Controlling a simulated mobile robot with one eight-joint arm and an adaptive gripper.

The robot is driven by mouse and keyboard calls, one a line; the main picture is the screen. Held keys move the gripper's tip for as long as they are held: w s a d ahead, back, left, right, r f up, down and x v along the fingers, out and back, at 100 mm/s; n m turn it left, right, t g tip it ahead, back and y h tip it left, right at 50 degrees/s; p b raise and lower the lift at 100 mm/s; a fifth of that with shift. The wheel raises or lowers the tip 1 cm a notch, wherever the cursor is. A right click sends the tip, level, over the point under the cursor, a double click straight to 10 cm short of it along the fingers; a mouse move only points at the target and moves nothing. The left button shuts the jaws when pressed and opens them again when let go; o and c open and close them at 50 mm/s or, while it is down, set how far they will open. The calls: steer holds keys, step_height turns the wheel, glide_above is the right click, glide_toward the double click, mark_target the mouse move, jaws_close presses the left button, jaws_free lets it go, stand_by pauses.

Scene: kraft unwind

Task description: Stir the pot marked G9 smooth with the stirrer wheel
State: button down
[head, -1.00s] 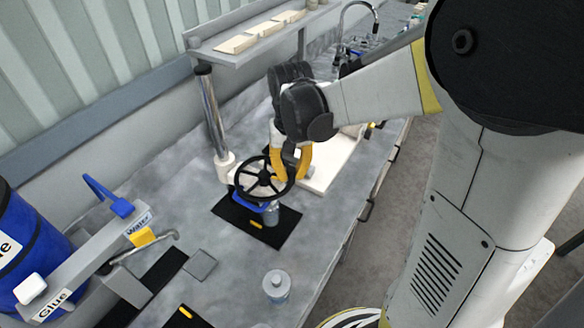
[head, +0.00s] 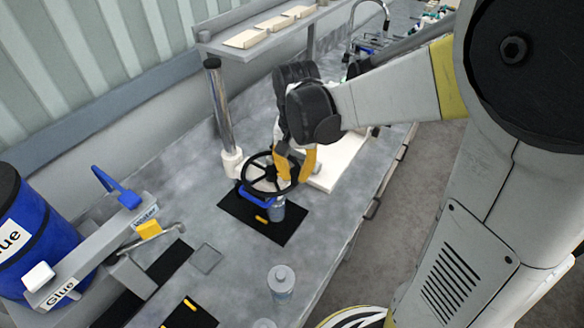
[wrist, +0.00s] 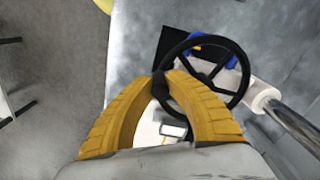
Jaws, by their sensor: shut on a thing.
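The black spoked stirrer wheel (head: 270,174) lies roughly level above the black mat (head: 268,236), beside a metal post (head: 220,110). A blue part (head: 258,198) sits under it, and a grey-blue pot (head: 278,210) shows partly below on the mat. I cannot read any G9 mark. My gripper (head: 293,172) has its yellow fingers down at the right side of the wheel. In the wrist view, the fingers (wrist: 163,84) close on the near-left part of the wheel (wrist: 243,88). The wheel hides the pot's inside.
A lidded jar (head: 281,282) stands nearer on the grey bench. A blue glue drum (head: 40,250) and Water and Glue taps (head: 130,198) are at left. A white board (head: 335,172) lies beyond the wheel. A shelf (head: 255,35) runs along the back.

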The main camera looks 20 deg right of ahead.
steer(key=c, duration=1.3)
jaws_free()
steer(key=shift+r, duration=0.1)
step_height(320, 180, up, 12)
